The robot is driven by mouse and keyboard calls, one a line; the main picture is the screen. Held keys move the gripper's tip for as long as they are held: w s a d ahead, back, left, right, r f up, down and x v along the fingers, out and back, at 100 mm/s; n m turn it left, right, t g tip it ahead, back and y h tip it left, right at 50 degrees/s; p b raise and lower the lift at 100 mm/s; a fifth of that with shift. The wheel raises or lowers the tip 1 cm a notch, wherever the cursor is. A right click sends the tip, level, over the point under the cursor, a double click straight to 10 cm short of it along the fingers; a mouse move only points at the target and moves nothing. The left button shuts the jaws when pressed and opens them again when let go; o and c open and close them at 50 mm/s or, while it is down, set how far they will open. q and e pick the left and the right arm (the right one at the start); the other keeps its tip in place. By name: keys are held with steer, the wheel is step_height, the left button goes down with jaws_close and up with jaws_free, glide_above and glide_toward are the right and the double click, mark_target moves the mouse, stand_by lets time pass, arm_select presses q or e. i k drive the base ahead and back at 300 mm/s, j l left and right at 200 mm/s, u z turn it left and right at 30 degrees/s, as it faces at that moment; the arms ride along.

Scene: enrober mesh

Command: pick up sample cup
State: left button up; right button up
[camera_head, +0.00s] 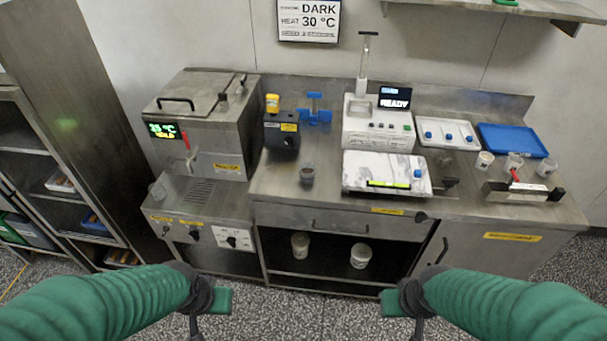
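Several small cups stand on the steel counter, and I cannot tell which is the sample cup. A dark-filled cup (307,174) stands near the counter's middle. A clear cup (158,190) stands on the lower left ledge. Three pale cups stand at the right: a left one (485,160), a middle one (514,161) and a right one (546,168). My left gripper (214,306) and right gripper (397,306) are low in front of the counter, far from all cups. Their green pads show, but finger gaps are unclear. I see nothing held.
A steel tank (202,120) stands at the left. A white machine reading READY (377,125), a marbled slab (375,172), a white tray (447,131) and a blue tray (512,139) occupy the counter (275,184). Two tubs, one (300,245) and another (361,256), stand below.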

mark_target(306, 169)
steer(key=i+l+z, duration=0.55)
steer(key=z, duration=0.15)
